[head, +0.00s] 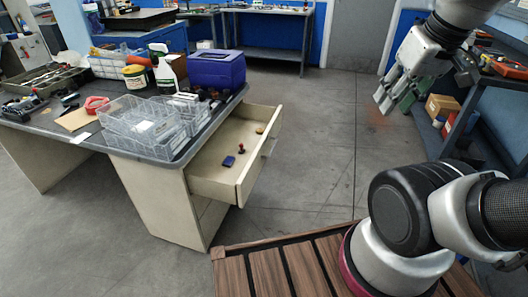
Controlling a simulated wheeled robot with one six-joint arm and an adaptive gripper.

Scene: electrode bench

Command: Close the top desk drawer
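The top desk drawer (213,174) is cream coloured and pulled well out of the right end of the desk (150,190). Its front panel (257,172) faces right, with a handle (270,146) on its outer side. A small blue item, a small red item and a yellowish item lie inside the drawer. My gripper (384,104) hangs in the air at the upper right, clear of the drawer and touching nothing that I can see. Its finger opening is too unclear to judge.
The desktop holds clear plastic trays (150,125), a blue box (216,68), a spray bottle (165,76) and tools. A shelf (465,100) with boxes stands at the right. Grey floor (320,150) is clear between drawer and shelf.

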